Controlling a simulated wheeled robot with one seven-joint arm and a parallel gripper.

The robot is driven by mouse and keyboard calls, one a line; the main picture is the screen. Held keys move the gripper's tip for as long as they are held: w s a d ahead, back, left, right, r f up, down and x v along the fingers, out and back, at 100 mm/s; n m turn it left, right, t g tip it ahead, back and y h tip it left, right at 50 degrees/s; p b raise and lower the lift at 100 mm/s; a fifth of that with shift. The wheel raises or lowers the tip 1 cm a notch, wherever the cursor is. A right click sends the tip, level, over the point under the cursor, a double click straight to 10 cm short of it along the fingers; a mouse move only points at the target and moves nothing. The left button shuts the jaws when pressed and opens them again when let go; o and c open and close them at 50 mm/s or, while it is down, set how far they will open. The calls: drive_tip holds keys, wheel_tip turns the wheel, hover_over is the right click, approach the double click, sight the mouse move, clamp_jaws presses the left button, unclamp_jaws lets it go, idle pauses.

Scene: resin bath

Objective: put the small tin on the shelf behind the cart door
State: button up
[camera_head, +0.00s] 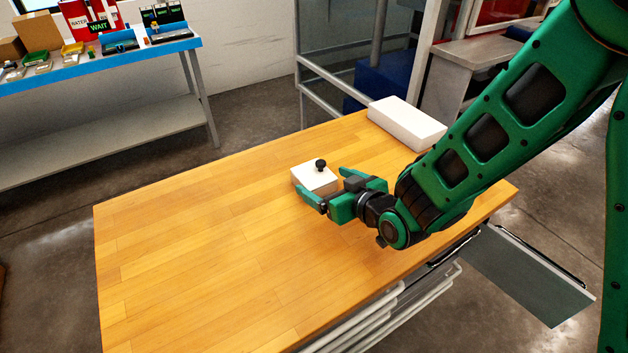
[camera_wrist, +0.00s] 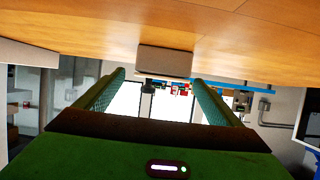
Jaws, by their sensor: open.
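The small tin (camera_head: 313,179) is a low white box with a black knob on its lid, standing on the wooden cart top (camera_head: 210,220). My gripper (camera_head: 323,182) is open, its fingers level and pointing at the tin from the right, with the tips at its near side. In the wrist view, which looks upside down, the tin (camera_wrist: 165,61) shows between the finger tips, with no clear contact. The cart door (camera_head: 530,277) stands swung out at the cart's right end. The shelf behind it is hidden under the cart top.
A longer white block (camera_head: 406,123) lies at the cart's back right edge. White rails (camera_head: 385,312) run along the cart's front, below the top. A blue-topped bench (camera_head: 100,62) with several items stands at the back left. The left half of the cart top is clear.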

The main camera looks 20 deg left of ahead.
sight(317, 177)
drive_tip(key=shift+x, duration=3.05)
drive_tip(key=shift+f, duration=0.1)
drive_tip(key=c, duration=2.2)
drive_tip(key=shift+o, duration=0.2)
